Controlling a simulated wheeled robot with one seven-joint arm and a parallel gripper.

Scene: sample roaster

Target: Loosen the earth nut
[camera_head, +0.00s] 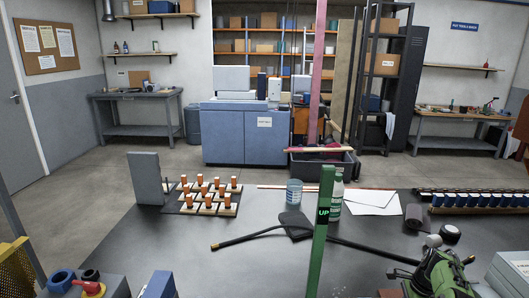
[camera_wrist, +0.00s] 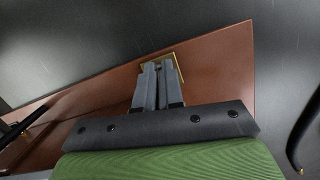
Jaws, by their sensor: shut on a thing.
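In the wrist view, my gripper (camera_wrist: 158,67) has its two grey fingers close together, shut at a small brass-coloured piece (camera_wrist: 178,67), which I take to be the earth nut. Only its thin edges show around the fingertips; the rest is hidden by the fingers. It sits on a long reddish-brown plate (camera_wrist: 215,62) that tapers to the left. Whether the nut has turned cannot be told. In the head view, part of my green arm shows at lower right, and the fingers and the nut cannot be made out.
A dark bench (camera_head: 250,262) fills the foreground. In the wrist view, a black cable (camera_wrist: 300,135) lies at right.

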